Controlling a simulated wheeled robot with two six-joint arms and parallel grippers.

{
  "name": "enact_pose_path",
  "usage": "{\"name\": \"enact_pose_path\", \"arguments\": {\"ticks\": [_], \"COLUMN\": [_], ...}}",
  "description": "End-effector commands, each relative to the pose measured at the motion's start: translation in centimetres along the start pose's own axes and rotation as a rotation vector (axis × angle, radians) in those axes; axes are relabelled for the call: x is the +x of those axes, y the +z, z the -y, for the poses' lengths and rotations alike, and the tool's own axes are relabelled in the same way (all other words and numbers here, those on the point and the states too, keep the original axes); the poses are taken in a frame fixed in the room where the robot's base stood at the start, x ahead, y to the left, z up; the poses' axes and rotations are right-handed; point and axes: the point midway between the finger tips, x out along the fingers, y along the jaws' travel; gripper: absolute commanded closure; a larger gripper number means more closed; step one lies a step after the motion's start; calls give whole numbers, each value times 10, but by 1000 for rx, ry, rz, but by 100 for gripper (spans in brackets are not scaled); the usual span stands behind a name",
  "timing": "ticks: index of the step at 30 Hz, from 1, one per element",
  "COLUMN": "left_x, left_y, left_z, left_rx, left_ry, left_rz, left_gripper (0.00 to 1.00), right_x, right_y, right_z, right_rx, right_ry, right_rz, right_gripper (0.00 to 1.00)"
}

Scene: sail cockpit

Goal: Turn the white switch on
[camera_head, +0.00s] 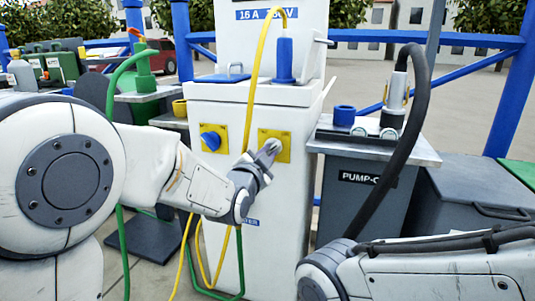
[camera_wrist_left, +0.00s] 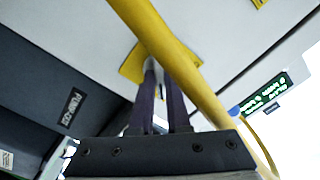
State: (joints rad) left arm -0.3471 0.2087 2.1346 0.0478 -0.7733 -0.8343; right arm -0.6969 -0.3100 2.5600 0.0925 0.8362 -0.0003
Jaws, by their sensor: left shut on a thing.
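The white pedestal (camera_head: 230,105) carries two yellow plates. The left plate has a blue rotary switch (camera_head: 211,138). My left gripper (camera_head: 270,149) reaches the right yellow plate (camera_head: 284,139) and is shut at its centre on what I take to be the white switch. The fingers hide the switch, so its position cannot be told. In the left wrist view, the dark fingers (camera_wrist_left: 161,85) meet at the yellow plate (camera_wrist_left: 132,66). My right gripper is out of view; only part of the right arm shows at the lower right.
A yellow hose (camera_head: 252,85) hangs down the pedestal front from a blue plug (camera_head: 284,60) and crosses close to my left gripper in the wrist view (camera_wrist_left: 175,45). A grey pump cabinet (camera_head: 350,205) with a black hose (camera_head: 410,120) stands to the right.

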Motion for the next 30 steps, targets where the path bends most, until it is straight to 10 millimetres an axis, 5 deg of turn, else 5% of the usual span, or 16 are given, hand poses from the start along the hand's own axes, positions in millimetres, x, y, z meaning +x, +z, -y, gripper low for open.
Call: {"name": "enact_pose_path", "arguments": {"ticks": [5,6,8,20,30], "left_x": [0,0,0,-5,-65], "left_y": [1,1,1,-1,-2], "left_z": [-1,-1,-1,1,2], "left_rx": [3,3,2,1,1], "left_ry": [2,2,2,1,3], "left_rz": [2,2,1,0,1], "left_gripper": [100,78,55,55,55], "right_x": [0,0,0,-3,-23], "right_y": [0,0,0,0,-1], "right_z": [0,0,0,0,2], "right_rx": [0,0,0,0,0], "right_ry": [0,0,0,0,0], "right_rz": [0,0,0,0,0], "right_gripper": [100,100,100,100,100]}}
